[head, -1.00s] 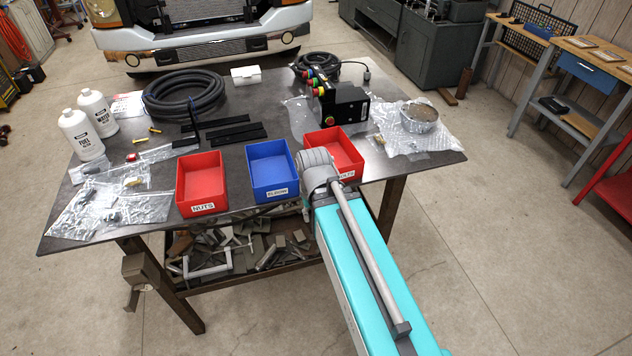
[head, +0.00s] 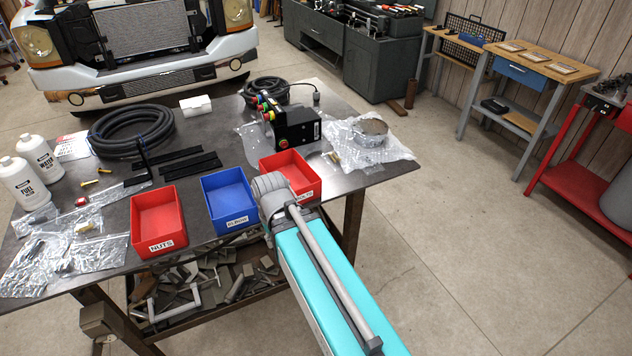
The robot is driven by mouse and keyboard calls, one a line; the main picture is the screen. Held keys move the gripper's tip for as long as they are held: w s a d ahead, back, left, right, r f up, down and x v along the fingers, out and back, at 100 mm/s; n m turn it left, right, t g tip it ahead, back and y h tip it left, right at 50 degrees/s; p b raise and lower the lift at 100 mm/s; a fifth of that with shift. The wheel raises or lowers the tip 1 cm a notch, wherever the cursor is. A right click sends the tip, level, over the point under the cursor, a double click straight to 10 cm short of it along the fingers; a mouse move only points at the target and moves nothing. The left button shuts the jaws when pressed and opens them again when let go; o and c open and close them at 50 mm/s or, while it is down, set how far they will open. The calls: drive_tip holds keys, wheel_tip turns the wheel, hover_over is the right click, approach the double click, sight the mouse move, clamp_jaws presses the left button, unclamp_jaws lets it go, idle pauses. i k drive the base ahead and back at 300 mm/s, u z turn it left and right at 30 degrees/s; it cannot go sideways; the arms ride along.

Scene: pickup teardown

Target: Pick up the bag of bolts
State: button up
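Several clear plastic bags lie on the left of the metal table: one holds a brass-coloured piece (head: 84,227), one dark pieces (head: 92,252), and another lies at the front left corner (head: 25,275). I cannot tell which is the bag of bolts. A small brass-coloured piece (head: 334,158) lies near the bubble wrap on the right. Two loose brass bolts (head: 90,183) lie near the white bottles. My turquoise arm reaches up from the bottom; its grey joint covers part of the right red bin (head: 290,170). My gripper is not visible.
A red bin labelled NUTS (head: 158,218) and a blue bin (head: 230,197) stand along the front edge. Behind are a black hose coil (head: 130,130), black bars (head: 188,162) and a black control box (head: 297,128). A metal bowl (head: 370,133) sits on bubble wrap. Floor at right is clear.

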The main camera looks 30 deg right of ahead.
sight(334, 158)
drive_tip(key=k, duration=0.5)
drive_tip(key=z, duration=0.75)
drive_tip(key=i, duration=0.5)
drive_tip(key=u, duration=0.15)
